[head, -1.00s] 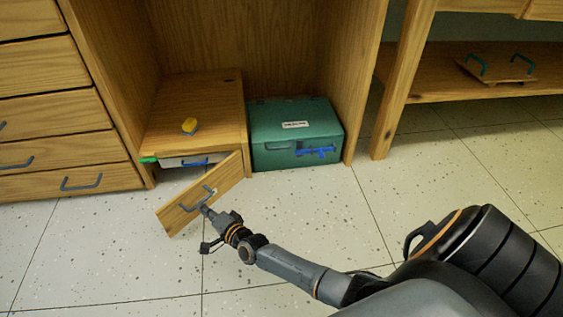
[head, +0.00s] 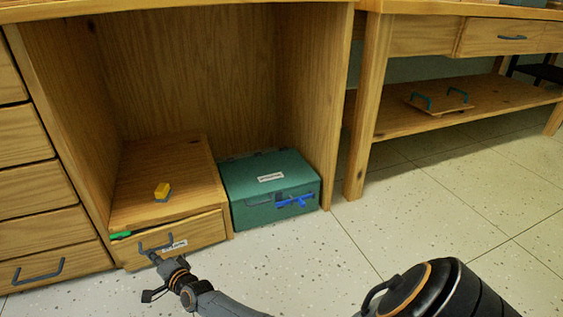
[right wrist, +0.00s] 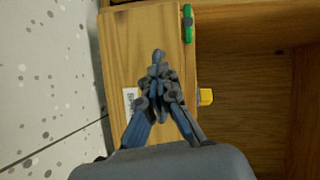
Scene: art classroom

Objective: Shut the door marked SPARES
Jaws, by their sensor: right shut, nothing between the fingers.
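The wooden door (head: 208,231) of the low wooden cabinet (head: 190,180) stands across its front, almost flush. A thin dark gap shows along its top edge towards the left. It bears a white label (head: 173,246), whose print is too small to read fully, and a grey handle (head: 168,238). In the right wrist view the door (right wrist: 118,45) fills the middle, with the label (right wrist: 130,103) partly hidden. My right gripper (head: 153,257) is shut and empty, its fingertips at the door's face beside the handle; the fingers (right wrist: 158,62) hide the contact. My left gripper is out of view.
A green object (head: 120,235) pokes out at the cabinet's top left front corner. A green box (head: 265,190) with a blue latch stands directly right. Drawers (head: 30,190) are left; open floor lies in front.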

